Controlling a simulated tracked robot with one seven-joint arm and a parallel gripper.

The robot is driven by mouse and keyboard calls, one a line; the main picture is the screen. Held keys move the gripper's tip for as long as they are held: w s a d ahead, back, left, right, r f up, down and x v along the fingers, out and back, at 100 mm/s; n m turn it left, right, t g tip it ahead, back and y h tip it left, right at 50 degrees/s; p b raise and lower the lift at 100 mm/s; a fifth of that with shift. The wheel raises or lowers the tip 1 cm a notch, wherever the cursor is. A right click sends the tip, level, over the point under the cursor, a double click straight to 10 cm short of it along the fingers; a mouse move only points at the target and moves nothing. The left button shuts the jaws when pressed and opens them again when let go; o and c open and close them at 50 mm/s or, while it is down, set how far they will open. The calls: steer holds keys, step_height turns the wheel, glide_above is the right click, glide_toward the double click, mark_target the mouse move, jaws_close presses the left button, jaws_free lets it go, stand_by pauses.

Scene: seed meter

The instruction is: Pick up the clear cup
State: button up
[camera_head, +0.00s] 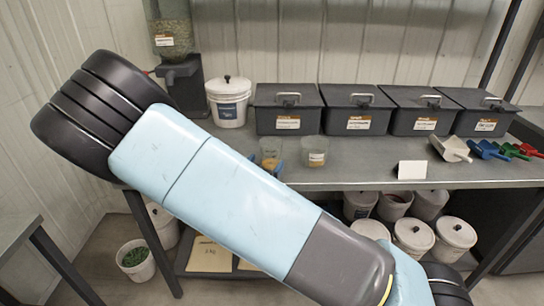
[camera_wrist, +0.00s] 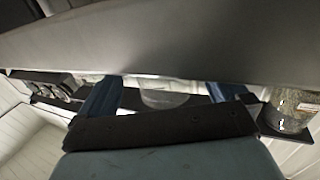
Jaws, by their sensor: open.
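Two see-through cups stand on the grey bench (camera_head: 370,178) in the head view. One cup (camera_head: 270,146) stands just past my arm and has some yellow-orange showing in it or on it. My arm hides much of the gripper in the head view.
Several lidded black bins (camera_head: 287,110) line the back of the bench. A white bucket (camera_head: 230,102) and a seed dispenser (camera_head: 172,45) stand at the left.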

mark_target(267, 161)
steer(key=x, duration=0.3)
steer(key=shift+w, duration=0.1)
steer(key=shift+c, duration=0.4)
steer(key=c, duration=0.9)
